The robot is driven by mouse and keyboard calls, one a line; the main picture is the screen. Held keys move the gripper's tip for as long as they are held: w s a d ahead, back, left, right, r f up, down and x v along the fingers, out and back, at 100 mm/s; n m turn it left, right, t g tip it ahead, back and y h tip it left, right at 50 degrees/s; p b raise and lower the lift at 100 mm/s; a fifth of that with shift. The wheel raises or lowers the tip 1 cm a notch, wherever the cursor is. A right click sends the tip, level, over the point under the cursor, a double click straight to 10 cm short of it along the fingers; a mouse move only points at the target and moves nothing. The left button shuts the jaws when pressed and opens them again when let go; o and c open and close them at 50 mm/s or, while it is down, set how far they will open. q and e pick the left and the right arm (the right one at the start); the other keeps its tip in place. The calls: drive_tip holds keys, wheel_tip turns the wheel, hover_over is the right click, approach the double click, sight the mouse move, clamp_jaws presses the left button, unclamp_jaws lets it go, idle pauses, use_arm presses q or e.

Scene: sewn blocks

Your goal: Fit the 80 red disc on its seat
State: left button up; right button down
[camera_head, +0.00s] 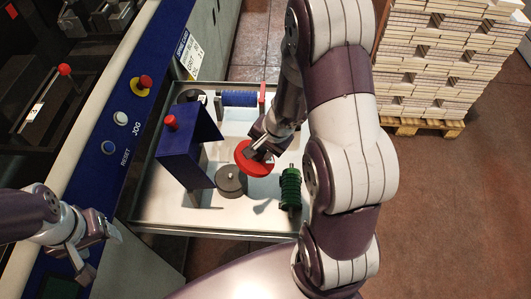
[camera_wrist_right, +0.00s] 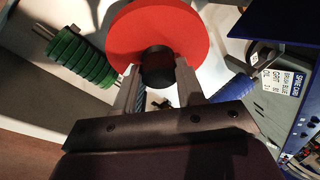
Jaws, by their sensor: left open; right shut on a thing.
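A red disc (camera_head: 248,163) is held by my right gripper (camera_head: 260,152) above the white tray. In the right wrist view the red disc (camera_wrist_right: 180,28) has a dark round hub (camera_wrist_right: 157,68) at its middle, and the fingers of my right gripper (camera_wrist_right: 160,88) are shut on this hub. A grey round piece (camera_head: 230,180) with a small pin on top sits on the tray, just below and left of the disc; I cannot tell whether it is the seat. My left gripper (camera_head: 90,250) is open and empty at the lower left, away from the tray.
The tray (camera_head: 245,222) also holds a blue box (camera_head: 187,150) with a red knob, a green stack of discs (camera_head: 290,188) and a blue roll (camera_head: 240,99) at the back. A machine panel with buttons (camera_head: 121,118) borders the left. Stacked paper (camera_head: 440,60) stands far right.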

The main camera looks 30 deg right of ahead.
sight(247, 144)
drive_tip(key=w+a+n, duration=0.1)
drive_tip(key=n, duration=0.1)
drive_tip(key=a+n, duration=0.1)
drive_tip(key=n, duration=0.1)
drive_tip(key=w+a+n+g, duration=0.1)
drive_tip(key=n, duration=0.1)
drive_tip(key=shift+w+r+y, duration=0.2)
drive_tip(key=shift+w+y, duration=0.1)
drive_tip(key=shift+w, duration=0.05)
drive_tip(key=a+n, duration=0.1)
drive_tip(key=n, duration=0.2)
drive_tip(key=w+a+n, duration=0.1)
drive_tip(key=n, duration=0.2)
drive_tip(key=a+n+g, duration=0.1)
drive_tip(key=n, duration=0.2)
drive_tip(key=shift+w+a+r, duration=0.1)
drive_tip(key=shift+w+r, duration=0.05)
drive_tip(key=shift+r, duration=0.1)
drive_tip(key=n+g, duration=0.1)
drive_tip(key=n, duration=0.5)
drive_tip(key=a+n+y, duration=0.1)
drive_tip(key=n, duration=0.4)
drive_tip(key=a+n+g, duration=0.1)
drive_tip(key=n, duration=0.5)
drive_tip(key=shift+s+a+f+n+g, duration=0.1)
drive_tip(key=shift+s+a+n+g, duration=0.1)
drive_tip(key=shift+s+n+g, duration=0.1)
drive_tip(key=shift+b, duration=0.3)
wheel_tip(247, 144, down, 6)
drive_tip(key=b, duration=0.6)
